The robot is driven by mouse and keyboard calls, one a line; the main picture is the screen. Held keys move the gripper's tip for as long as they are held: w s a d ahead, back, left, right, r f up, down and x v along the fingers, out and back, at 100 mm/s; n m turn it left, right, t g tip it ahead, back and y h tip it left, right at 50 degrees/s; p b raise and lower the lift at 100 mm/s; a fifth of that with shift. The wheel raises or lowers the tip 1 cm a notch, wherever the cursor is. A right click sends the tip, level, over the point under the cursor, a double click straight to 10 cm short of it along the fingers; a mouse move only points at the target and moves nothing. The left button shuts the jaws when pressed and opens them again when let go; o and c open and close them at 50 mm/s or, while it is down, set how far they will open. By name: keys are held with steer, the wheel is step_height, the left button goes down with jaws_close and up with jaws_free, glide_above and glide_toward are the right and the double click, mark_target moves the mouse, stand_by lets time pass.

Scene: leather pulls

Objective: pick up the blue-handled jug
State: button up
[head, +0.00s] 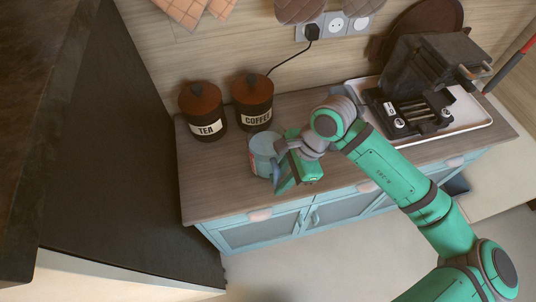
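The jug (262,153) is a pale grey-blue, rounded vessel near the front of the wooden counter, in front of the coffee canister. A narrow blue part, perhaps its handle, shows at its right side, next to my gripper. My gripper (279,166) is at the jug's right side, close against it. The green gripper body and grey wrist hide much of that side. I cannot see whether the fingers are open or closed around the handle.
A tea canister (203,111) and a coffee canister (253,101) stand behind the jug. A white tray (463,123) with a dark appliance (428,68) is at the right. The counter (207,180) is clear left of the jug. A tall dark panel (120,150) borders it at left.

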steer(key=shift+a+f, duration=0.2)
steer(key=shift+f, duration=0.25)
jaws_close()
steer(key=shift+r, duration=0.1)
stand_by(1.0)
